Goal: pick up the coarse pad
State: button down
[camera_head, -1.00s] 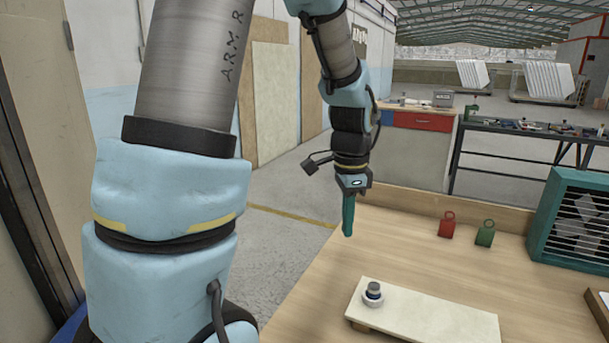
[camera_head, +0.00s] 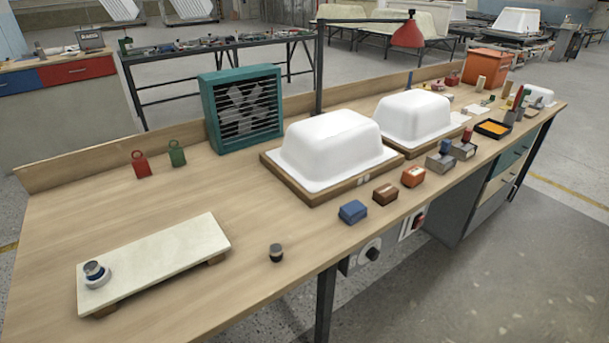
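Three small pads or blocks lie in a row near the front edge of the workbench: a blue one (camera_head: 353,212), a brown one (camera_head: 385,193) and an orange-red one (camera_head: 413,176). I cannot tell from their surfaces which is the coarse pad. They stand apart from each other, on the bench in front of the white tub shells. My gripper and arm are out of this view, so what the gripper holds does not show.
Two white tub shells (camera_head: 336,146) (camera_head: 416,114) sit on wooden bases. A teal fan box (camera_head: 243,108) stands behind. A pale board (camera_head: 160,258) bears a small round piece (camera_head: 95,272). A dark knob-like piece (camera_head: 276,253) stands near the front edge. Grey blocks (camera_head: 440,160) lie further right.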

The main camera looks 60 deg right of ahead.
aim_at(383, 195)
jog(key=z, duration=1.35)
